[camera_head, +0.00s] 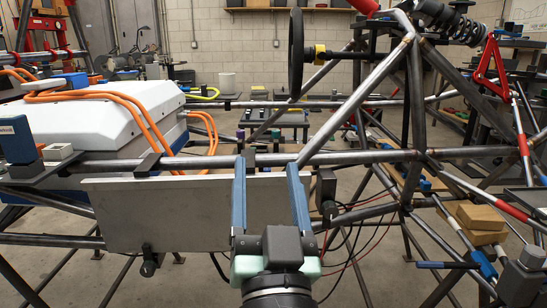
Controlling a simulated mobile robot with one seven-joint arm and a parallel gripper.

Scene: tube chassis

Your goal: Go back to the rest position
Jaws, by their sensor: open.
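My gripper (269,172) shows in the lower middle of the head view. Its two long blue-grey fingers point away from me and stand apart, with nothing seen between them. The fingers overlap the right part of a flat grey metal panel (150,213) in the picture. Whether they touch it I cannot tell. The fingertips appear just below a horizontal chassis tube (225,163). No marked rest position shows.
A tube chassis fills the scene, with diagonal tubes (362,100) close on the right. A white box (85,115) with orange cables (140,108) stands left. Cardboard-coloured blocks (481,218) sit at right. Loose cables (350,235) hang right of my gripper. Bare floor shows below.

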